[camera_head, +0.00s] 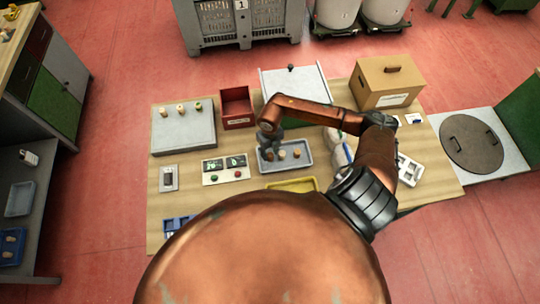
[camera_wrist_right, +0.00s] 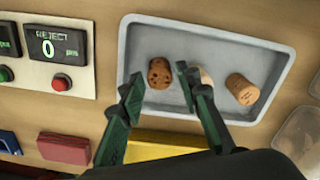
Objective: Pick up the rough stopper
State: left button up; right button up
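A grey tray (camera_head: 309,165) lies on the table and fills the middle of the right wrist view (camera_wrist_right: 282,40). In it are three cork stoppers. The dark brown one with pits, which looks like the rough stopper (camera_wrist_right: 159,74), lies at the left. A pale stopper (camera_wrist_right: 207,80) is partly hidden behind a finger, and a smooth tan stopper (camera_wrist_right: 242,89) lies at the right. My right gripper (camera_wrist_right: 158,92) is open and empty above the tray, its fingers spread to either side of the dark stopper in the view. In the head view it hangs over the tray's left end (camera_head: 269,148). My left gripper is not in view.
A counter panel (camera_head: 225,169) stands left of the tray and a yellow tray (camera_head: 293,185) in front. A grey plate (camera_head: 183,135) with three stoppers, a red box (camera_head: 237,110) and a cardboard box (camera_head: 388,82) stand farther back. A white tray (camera_head: 409,170) is at right.

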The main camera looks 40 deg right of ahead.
jog(key=shift+f, duration=0.25)
jog(key=shift+c, duration=0.7)
jog(key=c, duration=0.4)
jog(key=shift+o, duration=0.2)
jog(key=shift+r, duration=0.1)
